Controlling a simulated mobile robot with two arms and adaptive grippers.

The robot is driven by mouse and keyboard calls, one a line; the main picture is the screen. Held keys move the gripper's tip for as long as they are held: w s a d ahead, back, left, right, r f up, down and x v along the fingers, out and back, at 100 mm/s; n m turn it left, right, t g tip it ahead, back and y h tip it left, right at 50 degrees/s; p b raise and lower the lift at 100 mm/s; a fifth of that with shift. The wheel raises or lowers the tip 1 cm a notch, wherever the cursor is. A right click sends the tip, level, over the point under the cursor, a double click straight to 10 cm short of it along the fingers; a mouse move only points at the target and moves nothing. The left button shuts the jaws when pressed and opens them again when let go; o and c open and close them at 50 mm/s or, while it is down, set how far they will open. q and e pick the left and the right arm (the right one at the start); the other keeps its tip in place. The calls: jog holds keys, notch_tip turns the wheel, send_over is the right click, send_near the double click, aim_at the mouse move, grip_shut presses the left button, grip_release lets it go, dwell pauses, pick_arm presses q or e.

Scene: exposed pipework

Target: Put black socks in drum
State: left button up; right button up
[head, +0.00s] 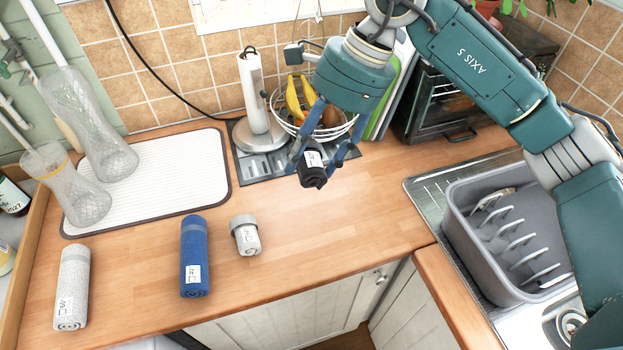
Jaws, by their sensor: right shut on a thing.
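The black socks (312,172), a small dark roll with a white label, are held in the air above the wooden counter. My right gripper (320,160) reaches down from the upper right and is shut on them, one blue finger on each side. My left gripper is not in view. I cannot make out a drum in this view.
A drying mat (185,165), paper towel stand (255,95), fruit basket (345,128) and dish rack (465,230) surround clear counter.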

jog(key=shift+r, duration=0.8)
jog(key=s+d+f+n+g+h, duration=0.1)
jog(key=s+d+f+n+h, duration=0.1)
jog(key=s+d+f+n, duration=0.3)
jog(key=s+d+f+n+g+h, duration=0.2)
jog(key=s+d+f+n, duration=0.3)
jog(key=d+n, duration=0.5)
jog(key=d, duration=0.3)
jog(key=shift+d+f+n, duration=0.3)
jog(key=shift+d+f, duration=0.05)
jog(key=shift+f, duration=0.05)
jog(key=shift+s+g, duration=0.1)
jog(key=shift+g, duration=0.2)
